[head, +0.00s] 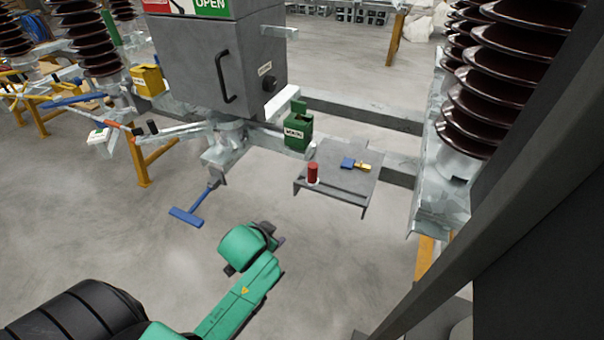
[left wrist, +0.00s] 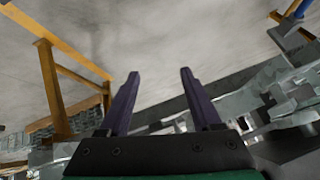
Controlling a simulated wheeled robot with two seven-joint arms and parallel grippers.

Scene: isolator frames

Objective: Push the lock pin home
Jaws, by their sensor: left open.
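I cannot make out for certain which part is the lock pin. A red cylinder (head: 313,173) with a pale base stands upright on a small grey shelf (head: 345,187) in the head view. A green block labelled MAIN (head: 298,130) sits on the frame behind the shelf's left side. My left gripper (head: 279,240) is in front of the shelf and to its lower left, apart from everything. In the left wrist view its two dark fingers (left wrist: 160,76) are spread with nothing between them. My right gripper does not show.
A blue T-handle (head: 187,216) hangs left of my gripper. A blue-and-brass item (head: 356,165) lies on the shelf. A grey cabinet (head: 222,60) stands above the frame. Brown ribbed insulators (head: 515,85) and a steel post bound the right. Floor around my gripper is clear.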

